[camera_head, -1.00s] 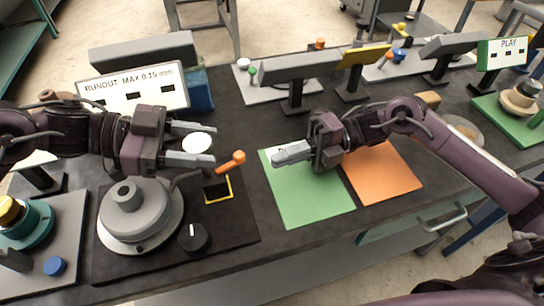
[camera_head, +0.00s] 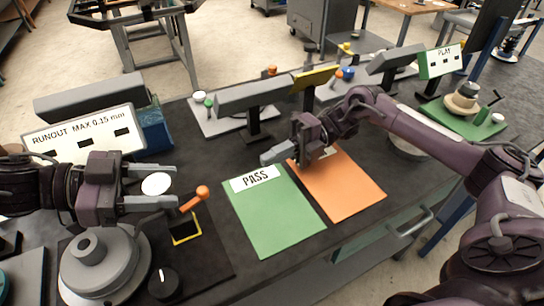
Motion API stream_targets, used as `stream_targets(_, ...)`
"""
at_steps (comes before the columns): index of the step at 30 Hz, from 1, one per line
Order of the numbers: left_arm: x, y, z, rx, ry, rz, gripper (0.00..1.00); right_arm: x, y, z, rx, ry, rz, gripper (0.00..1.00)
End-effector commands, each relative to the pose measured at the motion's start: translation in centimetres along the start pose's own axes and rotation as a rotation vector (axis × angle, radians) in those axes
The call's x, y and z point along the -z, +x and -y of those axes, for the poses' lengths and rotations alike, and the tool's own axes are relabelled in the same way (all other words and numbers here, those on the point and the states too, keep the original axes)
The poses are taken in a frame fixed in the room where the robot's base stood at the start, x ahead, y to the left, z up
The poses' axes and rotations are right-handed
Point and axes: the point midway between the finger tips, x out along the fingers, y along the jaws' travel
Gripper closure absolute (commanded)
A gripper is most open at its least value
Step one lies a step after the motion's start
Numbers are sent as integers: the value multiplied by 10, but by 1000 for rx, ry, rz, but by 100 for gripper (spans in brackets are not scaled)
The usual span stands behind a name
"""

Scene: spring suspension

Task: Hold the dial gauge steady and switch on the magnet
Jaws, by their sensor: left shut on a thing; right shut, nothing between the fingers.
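The dial gauge, with a round white face (camera_head: 156,184), is in the jaws of my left gripper (camera_head: 150,188), which is shut on it above the dark base plate. The magnet base is a small black block with a yellow outline (camera_head: 185,230), and an orange-tipped lever (camera_head: 195,199) slants up and right from it. How the gauge joins the base is hard to see. My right gripper (camera_head: 274,157) is shut and empty, above the far edge of the green PASS sheet. It is well to the right of the lever and apart from it.
A grey stepped disc (camera_head: 103,262) and a black knob (camera_head: 162,284) are on the dark plate near the base. A RUNOUT MAX 0.15 mm sign (camera_head: 84,141) stands behind. The green PASS sheet (camera_head: 268,218) and orange sheet (camera_head: 345,189) lie flat to the right.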

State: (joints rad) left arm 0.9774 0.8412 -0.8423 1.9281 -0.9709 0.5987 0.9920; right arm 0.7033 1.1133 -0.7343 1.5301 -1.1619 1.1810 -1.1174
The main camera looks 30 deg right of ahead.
Motion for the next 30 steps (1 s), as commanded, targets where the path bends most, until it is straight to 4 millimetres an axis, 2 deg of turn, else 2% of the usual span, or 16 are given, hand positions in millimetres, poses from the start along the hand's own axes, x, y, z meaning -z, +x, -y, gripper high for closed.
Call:
stream_targets(5, 0, 0, 0, 0, 1, -1, 90, 0, 0, 0, 0, 0, 0, 100)
stream_targets(6, 0, 0, 0, 0, 1, -1, 53, 0, 0, 0, 0, 0, 0, 100)
stream_targets(11, 0, 0, 0, 0, 1, 0, 32, 0, 0, 0, 0, 0, 0, 100)
stream_targets(22, 0, -5, 0, 1, -1, 0, 30, 0, 0, 0, 0, 0, 0, 100)
stream_targets(26, 0, -24, 1, 4, -1, 1, 30, 0, 0, 0, 0, 0, 0, 100)
stream_targets(30, 0, -54, 1, 6, -2, 1, 30, 0, 0, 0, 0, 0, 0, 100)
